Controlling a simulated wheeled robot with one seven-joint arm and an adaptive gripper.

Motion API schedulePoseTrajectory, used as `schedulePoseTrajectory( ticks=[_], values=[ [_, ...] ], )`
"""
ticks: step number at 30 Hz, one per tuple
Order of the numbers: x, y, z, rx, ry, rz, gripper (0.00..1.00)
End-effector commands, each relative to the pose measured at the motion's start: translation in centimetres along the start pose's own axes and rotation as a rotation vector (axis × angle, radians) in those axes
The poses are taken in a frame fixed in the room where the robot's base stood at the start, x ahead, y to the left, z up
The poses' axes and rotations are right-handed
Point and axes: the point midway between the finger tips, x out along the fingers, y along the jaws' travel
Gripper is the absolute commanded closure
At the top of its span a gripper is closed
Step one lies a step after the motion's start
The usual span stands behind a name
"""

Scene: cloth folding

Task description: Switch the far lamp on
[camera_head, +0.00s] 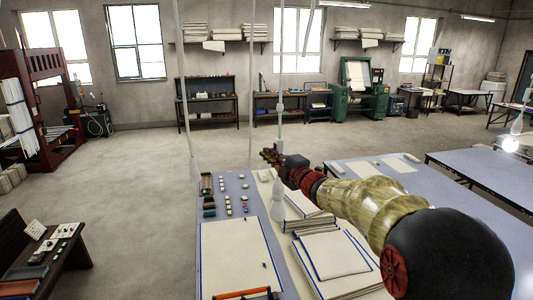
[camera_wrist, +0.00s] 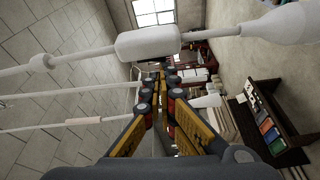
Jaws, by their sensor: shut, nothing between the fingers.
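A white pendant lamp (camera_head: 277,203) hangs on a pale cord over the front table, its bulb unlit. My gripper (camera_head: 270,156) is beside this cord, above the table, at the end of my extended arm. In the wrist view my gripper (camera_wrist: 160,78) has its fingers together with nothing between them. A white inline switch body (camera_wrist: 148,42) on a cord lies just beyond the fingertips; contact cannot be told. A white lamp holder (camera_wrist: 272,26) shows at the upper right there. Another lamp (camera_head: 509,144) glows at the right edge. Which lamp is the far one is unclear.
More pale cords (camera_head: 187,100) hang to the left. The front table (camera_head: 212,188) bears folded cloths (camera_head: 335,255), a blue-edged cloth (camera_head: 235,260) and small parts. Another table (camera_head: 490,170) stands at the right. The floor (camera_head: 140,200) at left is open.

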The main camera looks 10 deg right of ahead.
Motion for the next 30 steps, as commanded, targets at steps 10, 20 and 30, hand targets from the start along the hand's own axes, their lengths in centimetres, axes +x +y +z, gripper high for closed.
schedulePoseTrajectory(
  ticks=[10,20,30],
  values=[
    [-0.2,-0.3,0.6,-0.071,0.000,-0.021,1.00],
    [-0.1,-0.2,0.5,-0.084,0.001,-0.028,1.00],
    [0.2,-1.2,-1.8,-0.086,-0.005,-0.028,1.00]
  ],
)
